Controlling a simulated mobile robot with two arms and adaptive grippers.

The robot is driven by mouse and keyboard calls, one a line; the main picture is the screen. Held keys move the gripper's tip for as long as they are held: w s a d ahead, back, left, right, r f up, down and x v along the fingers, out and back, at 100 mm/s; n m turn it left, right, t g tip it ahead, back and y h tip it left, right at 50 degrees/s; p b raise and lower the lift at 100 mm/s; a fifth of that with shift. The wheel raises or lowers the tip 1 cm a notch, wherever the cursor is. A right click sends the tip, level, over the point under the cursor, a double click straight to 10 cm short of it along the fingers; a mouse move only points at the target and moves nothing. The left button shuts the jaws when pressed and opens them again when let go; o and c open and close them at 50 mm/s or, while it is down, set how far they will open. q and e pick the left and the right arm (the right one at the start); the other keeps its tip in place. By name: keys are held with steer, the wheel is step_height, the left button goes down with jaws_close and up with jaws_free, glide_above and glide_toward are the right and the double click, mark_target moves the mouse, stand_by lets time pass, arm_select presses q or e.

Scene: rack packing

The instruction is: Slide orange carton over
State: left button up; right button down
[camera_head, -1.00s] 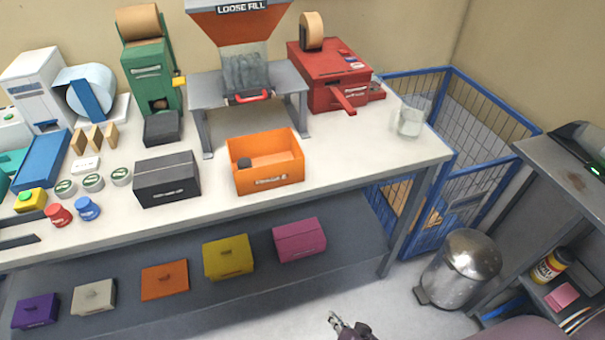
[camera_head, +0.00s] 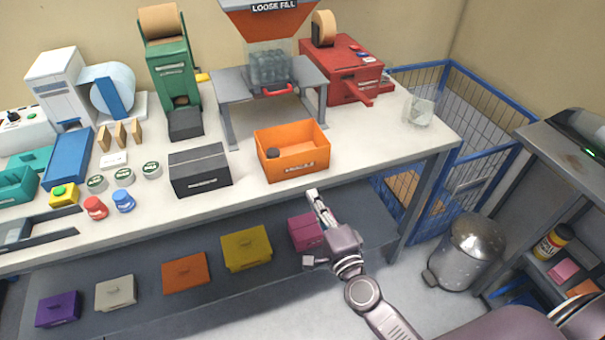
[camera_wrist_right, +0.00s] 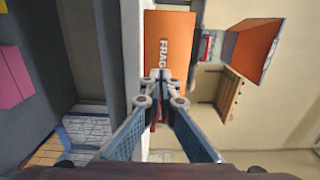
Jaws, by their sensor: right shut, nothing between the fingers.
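The orange carton (camera_head: 292,174) is an open-topped box on the white table, with a label on its front wall and a small dark round item inside. In the right wrist view, its lettered wall (camera_wrist_right: 180,30) is straight ahead of the fingers. My right gripper (camera_head: 313,195) is shut and empty, in front of the carton near the table's front edge. In the right wrist view, its closed fingertips (camera_wrist_right: 160,76) overlap the edge of the orange wall. I cannot tell whether they touch it. My left gripper is not in view.
A black box (camera_head: 199,172) stands left of the carton. The loose fill stand (camera_head: 230,95) is behind it and a red machine (camera_head: 340,75) behind right. A glass container (camera_head: 419,110) is at the right end. The table right of the carton is clear. Closed boxes, including a pink one (camera_head: 304,232), sit on the lower shelf.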

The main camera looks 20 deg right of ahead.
mark_target(299, 169)
steer(key=w, duration=0.8)
steer(key=shift+w+a, duration=0.1)
steer(key=shift+a, duration=0.05)
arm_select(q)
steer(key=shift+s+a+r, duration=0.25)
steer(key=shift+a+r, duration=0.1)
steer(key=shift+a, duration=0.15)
arm_select(e)
steer(key=shift+w, duration=0.1)
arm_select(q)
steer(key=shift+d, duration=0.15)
arm_select(e)
steer(key=shift+w, duration=0.1)
steer(key=w, duration=0.6)
steer(key=shift+w+a+f, duration=0.1)
steer(key=shift+w+a, duration=0.05)
steer(key=shift+w, duration=0.25)
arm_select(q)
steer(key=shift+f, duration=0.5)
